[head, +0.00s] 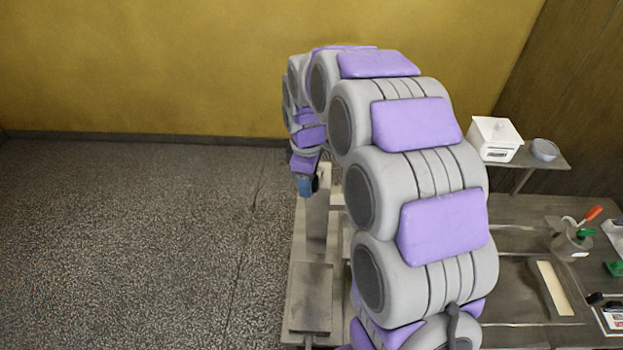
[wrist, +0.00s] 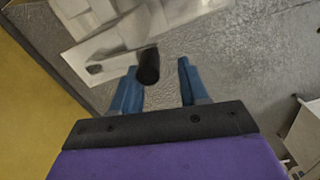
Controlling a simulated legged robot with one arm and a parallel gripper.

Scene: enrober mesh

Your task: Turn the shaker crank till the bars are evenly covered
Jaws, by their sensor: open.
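In the wrist view a black cylindrical knob (wrist: 148,66), which looks like the handle of the shaker crank, lies just ahead of my gripper (wrist: 157,70). My gripper's two blue fingers are apart, with the knob nearer the left fingertip; I cannot tell whether they touch. Pale grey metal parts (wrist: 98,48) of the machine show beyond it. In the head view my gripper (head: 306,186) points down beside an upright grey plate (head: 317,222) at the bench's left end. My arm hides much of the machine. I cannot make out the bars.
A pot of tools (head: 572,245) and a pale strip in a tray (head: 553,288) are on the bench. The speckled floor (head: 130,240) at left is clear.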

